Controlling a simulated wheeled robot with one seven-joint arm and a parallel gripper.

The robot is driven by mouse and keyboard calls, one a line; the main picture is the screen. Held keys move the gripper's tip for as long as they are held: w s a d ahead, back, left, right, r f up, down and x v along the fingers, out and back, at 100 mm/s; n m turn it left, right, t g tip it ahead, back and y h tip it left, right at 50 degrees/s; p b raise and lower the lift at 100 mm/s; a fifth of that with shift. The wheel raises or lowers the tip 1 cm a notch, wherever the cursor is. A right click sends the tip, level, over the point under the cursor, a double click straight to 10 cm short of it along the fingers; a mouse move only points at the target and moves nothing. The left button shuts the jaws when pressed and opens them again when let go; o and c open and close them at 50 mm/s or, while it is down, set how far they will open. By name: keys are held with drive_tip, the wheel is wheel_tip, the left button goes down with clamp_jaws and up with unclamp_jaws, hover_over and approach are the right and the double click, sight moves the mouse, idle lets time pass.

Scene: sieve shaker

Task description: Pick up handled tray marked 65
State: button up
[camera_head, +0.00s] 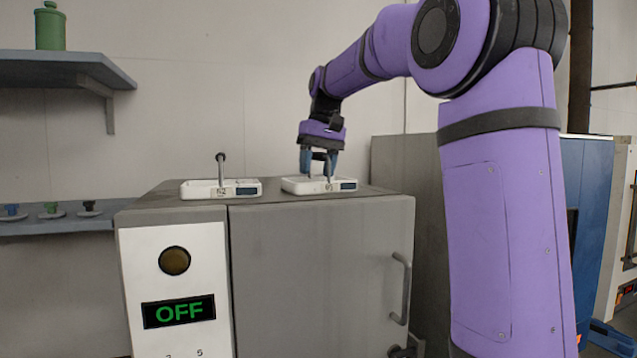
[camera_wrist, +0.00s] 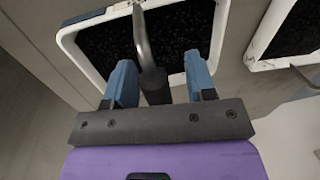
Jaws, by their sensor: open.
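A white handled tray (camera_head: 300,188) with a dark filling stands on top of the grey cabinet, on the right. Its small front mark is too blurred to read surely. In the wrist view its white rim (camera_wrist: 72,52) and its grey upright handle (camera_wrist: 145,40) show close up. My gripper (camera_head: 318,165) points down just above this tray. Its blue fingers are open, with the handle between them in the wrist view (camera_wrist: 160,82). I cannot tell whether either finger touches the handle.
A second white handled tray (camera_head: 200,190) stands to the left on the cabinet (camera_head: 320,260); it shows at the right of the wrist view (camera_wrist: 256,50). The cabinet's display panel (camera_head: 178,312) reads OFF. Wall shelves (camera_head: 60,72) are at the left.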

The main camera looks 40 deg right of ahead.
clamp_jaws()
drive_tip(key=shift+r, duration=0.15)
